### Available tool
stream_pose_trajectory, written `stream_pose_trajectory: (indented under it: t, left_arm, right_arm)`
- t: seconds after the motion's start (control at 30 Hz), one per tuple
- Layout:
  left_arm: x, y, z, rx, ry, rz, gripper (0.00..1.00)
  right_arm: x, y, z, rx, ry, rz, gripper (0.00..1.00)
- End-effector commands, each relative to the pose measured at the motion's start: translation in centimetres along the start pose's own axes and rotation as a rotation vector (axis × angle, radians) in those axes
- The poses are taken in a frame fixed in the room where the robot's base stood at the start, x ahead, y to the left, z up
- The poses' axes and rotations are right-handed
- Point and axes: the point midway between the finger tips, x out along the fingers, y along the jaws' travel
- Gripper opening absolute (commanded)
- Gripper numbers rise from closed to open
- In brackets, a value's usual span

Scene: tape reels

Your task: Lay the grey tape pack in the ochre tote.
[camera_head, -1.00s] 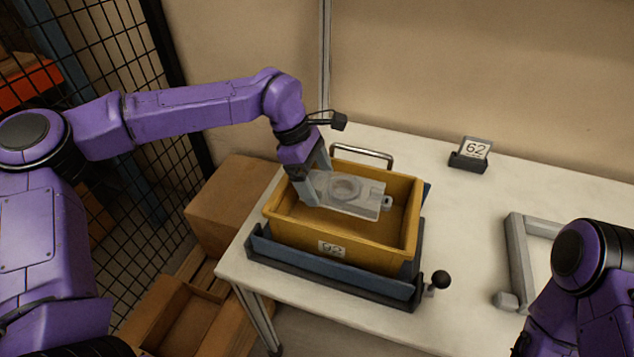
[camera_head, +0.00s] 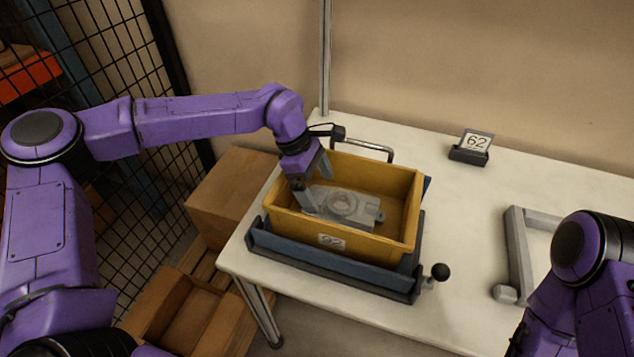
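The ochre tote (camera_head: 372,247) stands in a blue-grey cradle on the white table, with a label reading 92 on its front. The grey tape pack (camera_head: 357,208), a flat plate with a round reel on it, is inside the tote, low between the walls. I cannot tell whether it touches the floor of the tote. My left gripper (camera_head: 312,195) reaches down into the tote's left part, its fingers at the left end of the pack, and appears shut on it. My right arm shows at the lower right; its gripper is out of view.
The blue-grey cradle (camera_head: 330,268) has a black knob (camera_head: 440,272) at its right. A grey metal frame (camera_head: 517,255) lies on the table (camera_head: 460,220) at right. A stand with card 62 (camera_head: 471,148) is at the back. Cardboard boxes (camera_head: 230,200) stand left of the table.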

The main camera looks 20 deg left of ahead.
Motion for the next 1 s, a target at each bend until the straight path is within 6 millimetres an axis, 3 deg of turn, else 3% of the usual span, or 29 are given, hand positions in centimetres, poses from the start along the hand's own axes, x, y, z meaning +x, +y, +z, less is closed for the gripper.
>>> stream_pose_trajectory:
  t: [0.27,0.37,0.7,0.8,1.0]
  left_arm:
    - [-0.8,0.0,0.4,0.001,-0.001,0.002,1.0]
    - [-2.4,0.2,0.4,0.0,-0.001,0.007,1.0]
    - [-11.0,0.1,0.5,0.0,0.0,0.004,1.0]
    - [-12.4,0.1,0.5,0.001,0.0,0.003,1.0]
    - [-13.2,0.0,0.5,0.0,0.0,0.0,1.0]
  right_arm:
    - [-0.3,0.0,-0.1,0.0,0.0,0.0,0.51]
    - [0.1,0.0,0.0,0.0,0.0,0.0,0.51]
    - [1.2,-0.1,0.5,0.0,0.0,0.0,0.51]
    - [1.3,-0.1,0.6,0.0,0.0,0.0,0.51]
    - [1.3,-0.1,0.6,0.0,0.0,0.0,0.51]
